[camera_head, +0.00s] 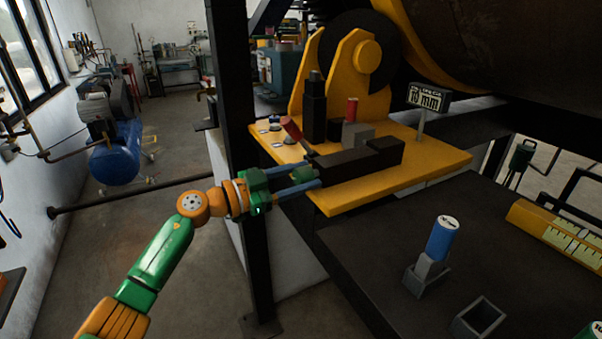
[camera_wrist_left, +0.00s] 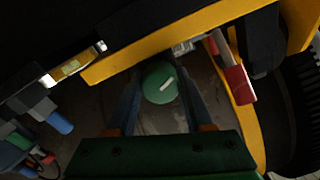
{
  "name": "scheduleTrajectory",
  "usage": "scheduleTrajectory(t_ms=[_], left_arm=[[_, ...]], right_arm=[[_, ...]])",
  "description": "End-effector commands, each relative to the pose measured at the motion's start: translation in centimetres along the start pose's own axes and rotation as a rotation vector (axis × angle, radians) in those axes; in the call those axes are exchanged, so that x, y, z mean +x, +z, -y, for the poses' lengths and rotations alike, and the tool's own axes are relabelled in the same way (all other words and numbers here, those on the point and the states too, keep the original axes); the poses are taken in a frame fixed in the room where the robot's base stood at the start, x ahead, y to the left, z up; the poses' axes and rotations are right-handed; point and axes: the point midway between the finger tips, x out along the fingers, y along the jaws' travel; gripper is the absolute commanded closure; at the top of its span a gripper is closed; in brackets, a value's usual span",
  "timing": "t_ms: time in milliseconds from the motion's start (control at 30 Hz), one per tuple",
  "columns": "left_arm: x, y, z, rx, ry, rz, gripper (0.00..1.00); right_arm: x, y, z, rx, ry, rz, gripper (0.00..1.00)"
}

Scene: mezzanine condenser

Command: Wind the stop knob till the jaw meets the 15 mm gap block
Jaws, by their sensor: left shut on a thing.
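My left gripper (camera_head: 312,178) reaches in from the left at the near left end of the yellow bench plate. In the head view the fingers largely hide the knob. Behind it lies a black vise-like body (camera_head: 345,165). A grey block (camera_head: 356,136) with a red grip (camera_head: 352,108) stands at this body; I cannot tell whether a jaw touches it.
A small sign (camera_head: 428,98) with a mm figure stands on the yellow plate (camera_head: 430,163). On the dark table (camera_head: 375,235) are a blue-gripped block (camera_head: 440,240) in a grey holder and an empty grey holder (camera_head: 478,318). A dark post stands by my arm.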

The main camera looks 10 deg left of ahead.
Motion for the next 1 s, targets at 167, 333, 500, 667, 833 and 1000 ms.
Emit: scheduleTrajectory(t_ms=[167,333,500,667,833,1000], left_arm=[[-0.01,-0.01,0.06,0.067,-0.002,-0.001,1.00],[-0.01,0.00,0.06,0.100,-0.002,-0.002,1.00],[-0.01,0.00,0.06,0.109,-0.002,-0.003,1.00],[-0.01,-0.01,0.06,0.109,-0.002,-0.003,1.00],[-0.01,-0.02,0.05,0.109,-0.002,-0.003,0.32],[-0.01,-0.01,0.03,0.108,-0.001,-0.003,0.19]], right_arm=[[-0.16,-0.01,-0.02,0.000,0.000,0.000,0.50],[-0.20,-0.01,-0.02,0.000,0.000,0.000,0.50],[-0.20,-0.02,-0.02,0.000,0.000,0.000,0.50],[-0.20,-0.01,-0.02,0.000,0.000,0.000,0.50],[-0.20,-0.02,-0.02,-0.001,0.000,0.000,0.50],[-0.20,-0.01,-0.02,-0.001,0.000,0.000,0.50]])
